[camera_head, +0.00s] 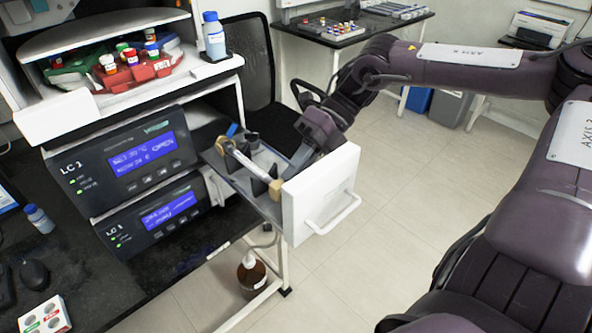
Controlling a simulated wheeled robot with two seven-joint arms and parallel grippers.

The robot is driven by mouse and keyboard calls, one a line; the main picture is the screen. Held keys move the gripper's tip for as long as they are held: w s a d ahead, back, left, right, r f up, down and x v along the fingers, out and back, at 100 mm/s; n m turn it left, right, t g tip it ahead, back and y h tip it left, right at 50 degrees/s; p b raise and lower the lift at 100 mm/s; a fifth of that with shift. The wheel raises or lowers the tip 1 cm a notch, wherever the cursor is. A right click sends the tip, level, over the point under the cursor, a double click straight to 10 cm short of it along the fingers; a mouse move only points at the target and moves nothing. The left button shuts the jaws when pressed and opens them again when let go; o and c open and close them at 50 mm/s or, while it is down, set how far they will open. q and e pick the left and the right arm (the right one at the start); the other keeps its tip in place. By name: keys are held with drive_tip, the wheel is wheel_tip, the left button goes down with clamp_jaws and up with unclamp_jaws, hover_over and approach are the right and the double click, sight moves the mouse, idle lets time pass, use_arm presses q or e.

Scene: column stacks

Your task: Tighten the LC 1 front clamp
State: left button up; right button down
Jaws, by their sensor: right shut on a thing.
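The LC 1 unit (93,168) has its column drawer pulled out to the right, and its blue screen reads OPEN. A pale column (241,160) lies lengthwise in the drawer tray, with brownish end fittings. The dark front clamp (273,170) is by the column's front end, near the white drawer front (318,197). A second dark clamp (252,140) is farther back. My right gripper (289,163) reaches down behind the drawer front and is shut at the front clamp. Its fingertips are partly hidden, so the exact contact is unclear. My left gripper is out of view.
A second LC unit (146,222) sits below, closed. A carousel of vials (128,68) and a blue-capped bottle (214,38) stand above. A brown bottle (251,273) stands below the drawer. A black chair (240,75) is behind it.

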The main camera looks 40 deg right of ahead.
idle(0.4)
drive_tip(key=c, duration=1.6)
unclamp_jaws()
drive_tip(key=shift+o, duration=0.2)
drive_tip(key=shift+d, duration=0.1)
drive_tip(key=b+v, duration=0.1)
drive_tip(key=v, duration=0.6)
drive_tip(key=shift+d+r, duration=0.2)
drive_tip(key=shift+d, duration=0.15)
